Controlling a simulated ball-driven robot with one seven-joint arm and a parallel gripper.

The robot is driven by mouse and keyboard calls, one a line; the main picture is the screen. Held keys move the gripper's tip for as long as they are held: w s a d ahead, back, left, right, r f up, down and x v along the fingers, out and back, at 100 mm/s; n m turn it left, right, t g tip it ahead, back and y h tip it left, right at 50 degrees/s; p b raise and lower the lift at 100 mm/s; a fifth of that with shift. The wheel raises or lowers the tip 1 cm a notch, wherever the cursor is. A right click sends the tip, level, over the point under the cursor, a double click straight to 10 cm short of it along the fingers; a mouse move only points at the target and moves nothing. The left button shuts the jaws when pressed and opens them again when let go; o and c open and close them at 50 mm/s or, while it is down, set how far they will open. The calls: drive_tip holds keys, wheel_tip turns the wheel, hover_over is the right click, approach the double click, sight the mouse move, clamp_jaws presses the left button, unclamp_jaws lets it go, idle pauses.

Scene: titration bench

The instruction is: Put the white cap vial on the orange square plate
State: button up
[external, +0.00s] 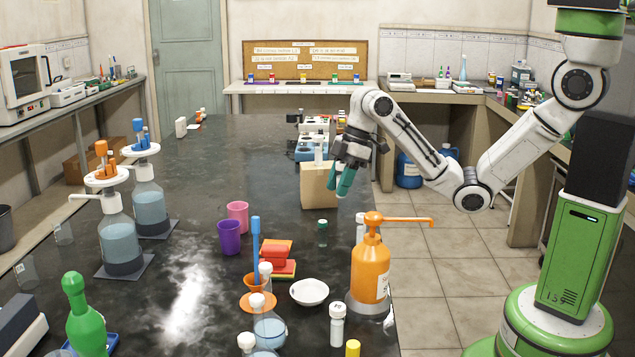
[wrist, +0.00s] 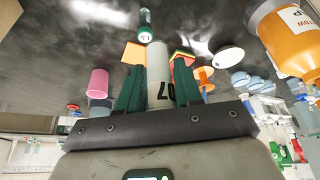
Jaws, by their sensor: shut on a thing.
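My gripper (external: 345,180) has teal fingers and is in the air above the black bench, beside a tan box. In the wrist view my gripper (wrist: 158,90) is shut on a pale grey vial (wrist: 158,68) marked 07, which lies between the fingers; its cap cannot be told. In the external view the fingers hide most of the held vial. The orange square plate (wrist: 133,53) lies flat on the bench in the wrist view.
A green-capped vial (external: 322,226) stands on the bench below my gripper. An orange pump bottle (external: 371,268) stands at the right edge. Pink (external: 238,213) and purple (external: 229,238) cups, a white bowl (external: 309,291) and flasks surround the plates. The bench's left middle is fairly clear.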

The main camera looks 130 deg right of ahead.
drive_tip(key=shift+s+f+b, duration=0.1)
drive_tip(key=shift+f+b, duration=0.1)
drive_tip(key=shift+b, duration=0.25)
drive_tip(key=shift+w+f+b, duration=0.2)
drive_tip(key=shift+b, duration=0.15)
drive_tip(key=w+d+f+b, duration=0.1)
drive_tip(key=w+d+f, duration=0.1)
drive_tip(key=w+f, duration=0.1)
drive_tip(key=w+d+f+b, duration=0.1)
drive_tip(key=w+d+f, duration=0.2)
drive_tip(key=w, duration=0.1)
drive_tip(key=w+d+f+b, duration=0.1)
drive_tip(key=w+d+f, duration=0.1)
drive_tip(key=w, duration=0.1)
drive_tip(key=shift+w+d+f, duration=0.3)
drive_tip(key=shift+d+f, duration=0.05)
drive_tip(key=shift+f, duration=0.05)
drive_tip(key=shift+w+d+f, duration=0.15)
drive_tip(key=shift+f, duration=1.7)
drive_tip(key=o, duration=1.1)
drive_tip(key=shift+f, duration=0.1)
